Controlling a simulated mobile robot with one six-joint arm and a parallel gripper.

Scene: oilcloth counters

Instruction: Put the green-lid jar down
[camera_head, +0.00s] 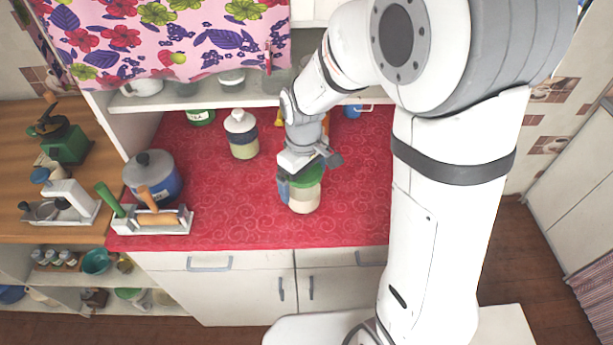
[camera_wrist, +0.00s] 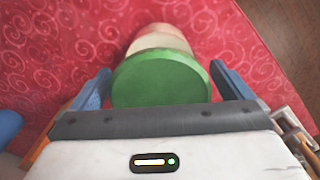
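The green-lid jar (camera_head: 305,198) has a clear body with pale contents and is over the red counter, near its front edge. My gripper (camera_head: 303,180) is above it, pointing down, with a blue finger on the jar's left side. The jar looks roughly upright. I cannot tell whether its base touches the cloth. The lid is partly hidden by my gripper in the head view.
The red oilcloth counter (camera_head: 240,205) is bare left of the jar. A white-lidded jar (camera_head: 241,135) and a green tin (camera_head: 201,117) stand behind. A blue pot (camera_head: 152,175) and a utensil holder (camera_head: 150,220) are at left. A shelf (camera_head: 190,98) overhangs the back.

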